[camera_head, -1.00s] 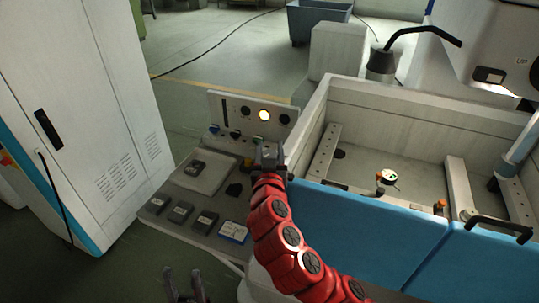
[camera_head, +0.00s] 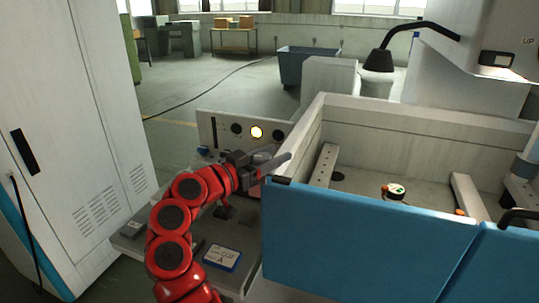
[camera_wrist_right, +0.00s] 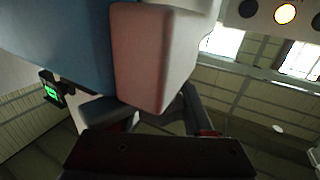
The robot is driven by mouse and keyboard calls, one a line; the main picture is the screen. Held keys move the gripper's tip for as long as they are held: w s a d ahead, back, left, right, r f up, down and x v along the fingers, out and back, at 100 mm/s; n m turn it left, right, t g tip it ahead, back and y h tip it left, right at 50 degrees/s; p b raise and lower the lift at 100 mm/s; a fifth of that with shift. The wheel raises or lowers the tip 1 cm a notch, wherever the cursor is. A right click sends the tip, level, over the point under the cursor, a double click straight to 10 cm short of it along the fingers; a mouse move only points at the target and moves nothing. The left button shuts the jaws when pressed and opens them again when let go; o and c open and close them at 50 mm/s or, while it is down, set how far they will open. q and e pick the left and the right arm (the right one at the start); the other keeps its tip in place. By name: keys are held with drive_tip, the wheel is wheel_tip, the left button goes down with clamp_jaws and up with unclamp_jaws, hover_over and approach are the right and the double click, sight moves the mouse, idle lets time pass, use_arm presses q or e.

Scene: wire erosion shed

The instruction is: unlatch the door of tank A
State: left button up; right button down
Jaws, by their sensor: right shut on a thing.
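The blue door (camera_head: 365,240) of the white tank (camera_head: 390,118) stands upright across its front in the head view. My right gripper (camera_head: 262,168) is at the upper left corner of the door, shut on the door latch. The gripper covers most of the latch, and a grey bar (camera_head: 279,163) sticks out past the fingers. In the right wrist view, a pale reddish block (camera_wrist_right: 148,55) is close beside the blue door surface (camera_wrist_right: 62,40), in front of the dark fingers (camera_wrist_right: 155,118). My left gripper is out of view.
A control panel (camera_head: 222,130) with a lit lamp (camera_head: 257,132) stands behind my right gripper. A label marked A (camera_head: 222,258) lies on the console. A tall white cabinet (camera_head: 75,130) is at the left. A second blue panel (camera_head: 505,262) adjoins at the right.

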drive_tip(key=m+g, duration=0.1)
drive_tip(key=m+g+h, duration=0.1)
drive_tip(key=shift+s+d+f+g+h, duration=0.15)
drive_tip(key=shift+d+f+g+h, duration=0.05)
drive_tip(key=shift+f+g+h, duration=0.1)
drive_tip(key=shift+f+m+g+h, duration=0.3)
drive_tip(key=shift+g+h, duration=0.1)
drive_tip(key=shift+g, duration=0.1)
drive_tip(key=shift+s+d+m+g+b, duration=0.1)
drive_tip(key=shift+s+m+g+b, duration=0.1)
drive_tip(key=shift+m+g+b, duration=0.3)
drive_tip(key=shift+r+g+h, duration=0.3)
drive_tip(key=shift+r+h, duration=0.05)
drive_tip(key=shift+h, duration=0.05)
drive_tip(key=shift+s+r, duration=0.1)
drive_tip(key=shift+r, duration=0.1)
drive_tip(key=shift+r, duration=0.15)
drive_tip(key=shift+c, duration=1.4)
unclamp_jaws()
